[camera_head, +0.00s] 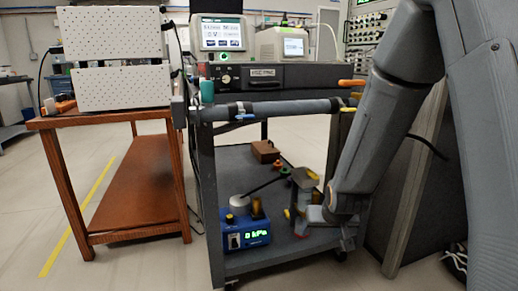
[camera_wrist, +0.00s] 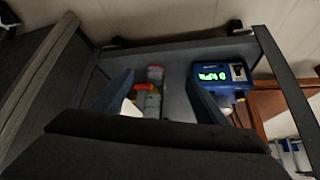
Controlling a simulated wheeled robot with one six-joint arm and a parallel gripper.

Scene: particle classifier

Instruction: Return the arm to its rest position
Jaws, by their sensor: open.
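My arm reaches down from the right in the head view, with my gripper (camera_head: 318,214) low over the cart's bottom shelf. In the wrist view my gripper (camera_wrist: 162,80) is open, its two dark fingers spread apart. A grey upright device (camera_head: 305,184) with yellow and red parts stands on the shelf close to the gripper. In the wrist view a grey cylindrical part (camera_wrist: 152,100) with red and yellow pieces shows between the fingers. I cannot tell whether the fingers touch it.
A blue box with a green display (camera_head: 248,238) stands on the lower shelf (camera_head: 290,262). A brown block (camera_head: 265,151) lies farther back. The cart's upper rail (camera_head: 270,109) and instruments are above. A wooden table (camera_head: 112,118) stands left; open floor lies in front.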

